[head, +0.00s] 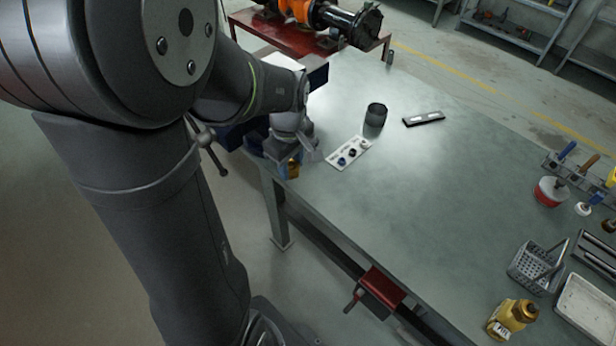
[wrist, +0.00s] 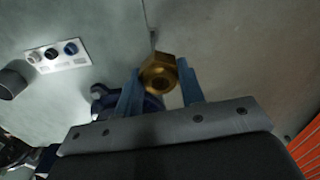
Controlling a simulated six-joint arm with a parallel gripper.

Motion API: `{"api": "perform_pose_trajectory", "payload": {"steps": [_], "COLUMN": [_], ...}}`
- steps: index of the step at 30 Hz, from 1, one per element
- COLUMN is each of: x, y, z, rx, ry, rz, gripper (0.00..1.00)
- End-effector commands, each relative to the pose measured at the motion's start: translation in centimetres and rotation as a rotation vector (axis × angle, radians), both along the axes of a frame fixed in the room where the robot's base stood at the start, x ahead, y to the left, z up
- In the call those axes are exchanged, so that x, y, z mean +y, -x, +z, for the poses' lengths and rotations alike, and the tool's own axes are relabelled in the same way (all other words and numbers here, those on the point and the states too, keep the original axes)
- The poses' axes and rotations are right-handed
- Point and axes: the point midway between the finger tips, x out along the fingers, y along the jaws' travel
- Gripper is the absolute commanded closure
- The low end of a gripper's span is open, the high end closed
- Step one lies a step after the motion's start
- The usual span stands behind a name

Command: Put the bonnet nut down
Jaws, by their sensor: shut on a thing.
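The brass hex bonnet nut (wrist: 159,73) sits between the blue fingers of my gripper (wrist: 160,88) in the wrist view. My gripper is shut on it. In the head view the nut (head: 293,171) shows as a small gold patch under my gripper (head: 289,163), at the left edge of the bench. A dark blue part (wrist: 141,103) shows behind the fingers, partly hidden by them; blue shapes (head: 240,136) also show beside my arm in the head view. I cannot tell the height of the nut above the bench.
The bench (head: 420,190) is clear in the middle.

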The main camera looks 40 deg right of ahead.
Motion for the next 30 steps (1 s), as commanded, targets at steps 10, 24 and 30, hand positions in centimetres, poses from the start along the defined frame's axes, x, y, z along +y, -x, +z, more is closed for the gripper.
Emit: {"api": "perform_pose_trajectory", "payload": {"steps": [10, 24, 30], "x": [-6.9, -8.1, -8.1], "y": [7.2, 4.0, -0.4], "z": [-0.7, -4.0, -6.5], "rx": [0.000, 0.002, 0.001], "ry": [-0.001, -0.005, -0.002], "rz": [-0.079, -0.082, -0.084], "gripper": [0.90, 0.90, 0.90]}}
